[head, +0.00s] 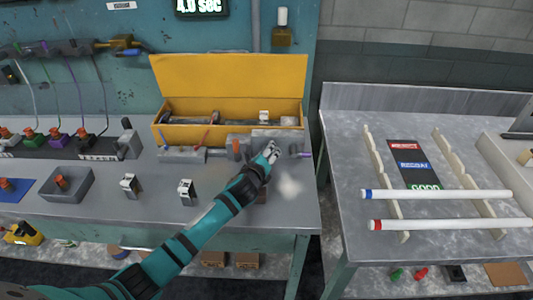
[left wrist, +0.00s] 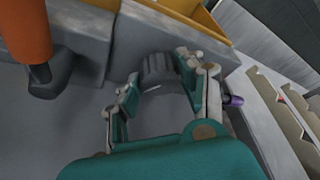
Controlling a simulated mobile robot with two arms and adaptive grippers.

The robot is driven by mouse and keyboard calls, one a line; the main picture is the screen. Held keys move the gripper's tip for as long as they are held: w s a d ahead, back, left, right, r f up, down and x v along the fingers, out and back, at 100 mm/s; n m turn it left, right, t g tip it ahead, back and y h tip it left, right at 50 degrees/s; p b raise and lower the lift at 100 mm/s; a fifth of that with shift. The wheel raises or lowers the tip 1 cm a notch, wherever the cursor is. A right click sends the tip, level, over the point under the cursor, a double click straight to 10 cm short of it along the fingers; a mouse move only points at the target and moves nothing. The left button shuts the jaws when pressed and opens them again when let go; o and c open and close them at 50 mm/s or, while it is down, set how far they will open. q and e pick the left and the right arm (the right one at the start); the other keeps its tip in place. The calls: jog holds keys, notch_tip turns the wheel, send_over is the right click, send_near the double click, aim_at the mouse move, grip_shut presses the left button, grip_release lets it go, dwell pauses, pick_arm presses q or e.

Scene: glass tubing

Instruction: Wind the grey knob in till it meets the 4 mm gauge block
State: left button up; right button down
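The grey knob (left wrist: 157,72) is a dark ribbed cylinder at the front of a light grey metal block (left wrist: 150,25) in the left wrist view. The head view shows the same gripper (head: 271,152) at the right end of the bench, in front of the grey block (head: 285,135), covering most of the knob. I cannot make out the 4 mm gauge block. My right gripper is not in view.
An orange-handled part (left wrist: 28,30) stands left of the knob, and a purple-tipped part (left wrist: 233,100) lies right of it. A yellow open box (head: 230,75) stands behind. Small clamps (head: 187,192) stand on the bench. A side table (head: 350,200) holds white tubes (head: 440,224) on racks.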

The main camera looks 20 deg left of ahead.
pick_arm(q)
jog(key=c, duration=0.5)
jog(key=shift+r+m+p, duration=0.2)
jog(key=shift+m+p, duration=0.1)
jog(key=shift+p, duration=0.5)
jog(key=m+p, duration=0.1)
jog(key=p, duration=0.1)
jog(key=m+y+p, duration=0.1)
jog(key=p, duration=0.1)
jog(key=m+g+y+p, duration=0.1)
jog(key=p, duration=0.1)
jog(key=shift+d+r, duration=0.15)
jog(key=shift+r, duration=0.1)
jog(key=m+y+p, duration=0.1)
jog(key=m+p, duration=0.1)
jog(key=shift+w+d+f+g+y+p, duration=0.1)
jog(key=shift+f+g+y+p, duration=0.05)
jog(key=shift+g+y+p, duration=0.2)
jog(key=shift+f+m+y+p, duration=0.1)
jog(key=shift+m+y+p, duration=0.35)
jog(key=shift+m, duration=0.35)
jog(key=shift+f, duration=0.1)
jog(key=o, duration=1.2)
